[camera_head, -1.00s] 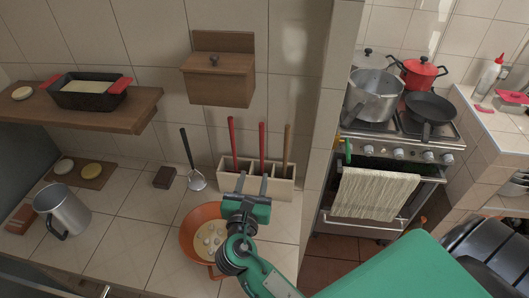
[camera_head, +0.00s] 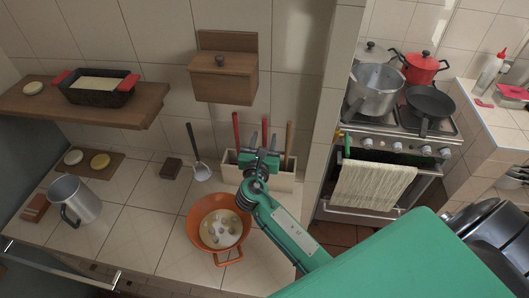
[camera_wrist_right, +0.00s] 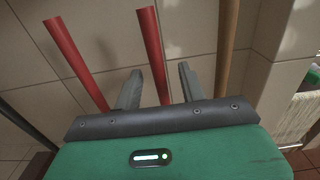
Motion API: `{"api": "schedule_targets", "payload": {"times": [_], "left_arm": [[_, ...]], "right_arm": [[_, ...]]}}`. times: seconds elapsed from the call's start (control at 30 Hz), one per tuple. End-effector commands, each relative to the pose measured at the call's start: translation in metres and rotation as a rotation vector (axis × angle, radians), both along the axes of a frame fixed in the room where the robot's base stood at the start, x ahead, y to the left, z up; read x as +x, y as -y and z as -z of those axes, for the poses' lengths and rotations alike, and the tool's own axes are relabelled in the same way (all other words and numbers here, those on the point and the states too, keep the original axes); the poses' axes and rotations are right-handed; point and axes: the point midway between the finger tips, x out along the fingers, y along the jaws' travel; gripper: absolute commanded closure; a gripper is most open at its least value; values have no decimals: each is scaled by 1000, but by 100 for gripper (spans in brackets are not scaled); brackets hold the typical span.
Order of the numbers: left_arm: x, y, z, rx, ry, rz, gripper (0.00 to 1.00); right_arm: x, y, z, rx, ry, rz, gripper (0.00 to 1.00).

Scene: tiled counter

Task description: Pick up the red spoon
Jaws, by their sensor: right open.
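Two red handles stand upright in a pale utensil holder (camera_head: 284,180) against the tiled wall: a left red handle (camera_head: 236,130) and a middle red handle (camera_head: 265,130). Their lower ends are hidden, so I cannot tell which is the red spoon. My right gripper (camera_head: 262,142) is open at the holder, in front of the handles. In the right wrist view, the middle red handle (camera_wrist_right: 151,45) appears between the open fingers (camera_wrist_right: 159,84), not gripped. The left red handle (camera_wrist_right: 72,58) is outside them, to the left. My left gripper is not in view.
A wooden handle (camera_head: 289,138) stands right of the red ones. A ladle (camera_head: 195,143) is left of the holder. An orange pan (camera_head: 205,238) with food sits in front. A wooden box (camera_head: 223,83) hangs above, and a tiled wall edge (camera_head: 325,130) stands close on the right.

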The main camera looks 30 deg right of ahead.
Motion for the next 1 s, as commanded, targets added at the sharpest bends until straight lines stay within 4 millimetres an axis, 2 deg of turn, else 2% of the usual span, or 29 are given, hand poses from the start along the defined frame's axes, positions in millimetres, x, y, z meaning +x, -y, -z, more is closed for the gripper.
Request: {"api": "schedule_targets", "payload": {"times": [0.1, 0.33, 0.37, 0.53, 0.57, 1.0], "left_arm": [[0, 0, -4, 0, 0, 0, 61], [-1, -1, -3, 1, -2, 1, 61], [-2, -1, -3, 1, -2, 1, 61], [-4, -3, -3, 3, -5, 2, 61], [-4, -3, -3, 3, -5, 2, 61], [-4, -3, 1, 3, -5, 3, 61]], "right_arm": [[8, 6, -1, 0, 0, 0, 59], [9, 7, 1, 0, 0, 0, 59], [9, 7, 1, 0, 0, 0, 63], [9, 7, 1, 0, 0, 0, 96], [9, 7, 1, 0, 0, 0, 100], [7, 5, -2, 1, 2, 0, 100]]}}
